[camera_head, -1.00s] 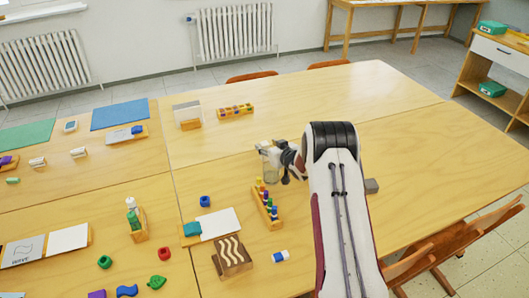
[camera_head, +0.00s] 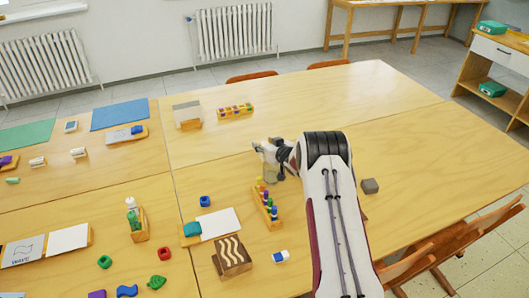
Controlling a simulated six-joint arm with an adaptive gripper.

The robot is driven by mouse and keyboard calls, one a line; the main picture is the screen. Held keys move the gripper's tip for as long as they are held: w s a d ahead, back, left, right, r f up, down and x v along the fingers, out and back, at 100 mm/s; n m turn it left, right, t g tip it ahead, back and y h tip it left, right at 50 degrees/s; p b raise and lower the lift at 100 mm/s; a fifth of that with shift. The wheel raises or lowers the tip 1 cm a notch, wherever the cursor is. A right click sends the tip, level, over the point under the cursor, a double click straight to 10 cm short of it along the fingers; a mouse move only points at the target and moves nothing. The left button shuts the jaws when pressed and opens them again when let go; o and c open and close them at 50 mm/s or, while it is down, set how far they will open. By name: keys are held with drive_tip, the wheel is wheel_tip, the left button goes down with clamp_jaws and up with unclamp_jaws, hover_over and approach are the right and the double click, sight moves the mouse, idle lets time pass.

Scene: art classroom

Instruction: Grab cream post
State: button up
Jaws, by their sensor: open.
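My gripper (camera_head: 265,162) is open over the middle of the table, just behind a wooden rack (camera_head: 268,209) that holds several small coloured pegs in a slanting row. The pegs show yellow, blue and green tops. My arm comes in from the bottom right and hides part of the table. I cannot pick out a cream post with certainty. Something pale and partly clear, like a jar, shows at the gripper, but the fingers overlap it and I cannot tell them apart. I see nothing clearly held.
A grey block (camera_head: 370,186) lies right of my arm. A striped block (camera_head: 231,256), a blue-and-white piece (camera_head: 280,256) and a white card (camera_head: 219,223) lie in front. A tray of coloured pieces (camera_head: 235,110) stands behind. The table's back right is clear.

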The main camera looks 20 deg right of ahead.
clamp_jaws()
drive_tip(key=shift+r, duration=0.1)
drive_tip(key=shift+r, duration=4.95)
